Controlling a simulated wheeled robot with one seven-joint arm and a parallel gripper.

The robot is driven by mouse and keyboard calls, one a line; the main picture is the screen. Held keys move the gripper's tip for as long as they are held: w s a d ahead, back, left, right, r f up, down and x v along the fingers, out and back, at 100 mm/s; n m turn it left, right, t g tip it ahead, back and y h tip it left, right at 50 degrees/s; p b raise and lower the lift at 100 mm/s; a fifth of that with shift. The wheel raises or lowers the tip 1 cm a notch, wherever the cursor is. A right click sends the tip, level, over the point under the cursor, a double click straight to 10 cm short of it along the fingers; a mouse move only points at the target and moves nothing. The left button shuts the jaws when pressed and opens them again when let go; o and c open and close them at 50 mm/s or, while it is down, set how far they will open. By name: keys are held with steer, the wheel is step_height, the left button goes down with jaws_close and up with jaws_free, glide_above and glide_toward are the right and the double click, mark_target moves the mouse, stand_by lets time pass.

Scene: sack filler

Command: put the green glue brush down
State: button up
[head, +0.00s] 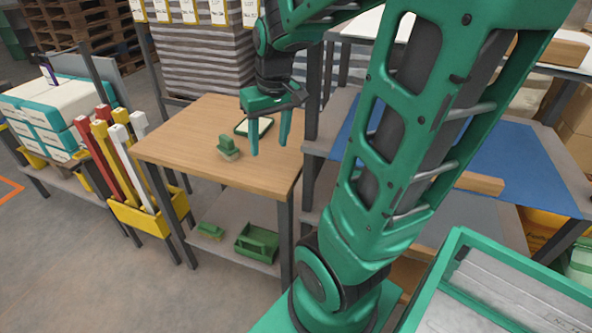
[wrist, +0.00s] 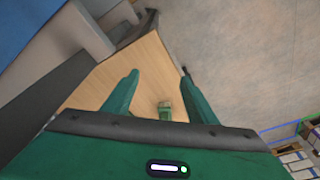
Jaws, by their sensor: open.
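The green glue brush (head: 228,149) rests on the wooden table top (head: 185,130), with its pale bristle end down and its green handle up. My gripper (head: 270,146) is open and empty, above the table to the right of the brush and apart from it. In the wrist view the brush (wrist: 164,111) shows small on the wood, beyond and between the fingers of my gripper (wrist: 159,76).
A green-rimmed pad (head: 241,129) lies behind my gripper on the table. The shelf below holds a green bin (head: 257,243) and another green brush-like item (head: 210,230). The table's front is clear.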

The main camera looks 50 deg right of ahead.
steer(key=s+a+f+m+g, duration=0.1)
steer(key=s+a+m+g, duration=0.1)
steer(key=s, duration=1.3)
steer(key=shift+a+f+m+y, duration=0.2)
steer(key=shift+a+m+y, duration=0.15)
steer(key=shift+a, duration=0.35)
steer(key=shift+w, duration=0.1)
steer(key=shift+w+f, duration=0.25)
steer(key=shift+w, duration=0.4)
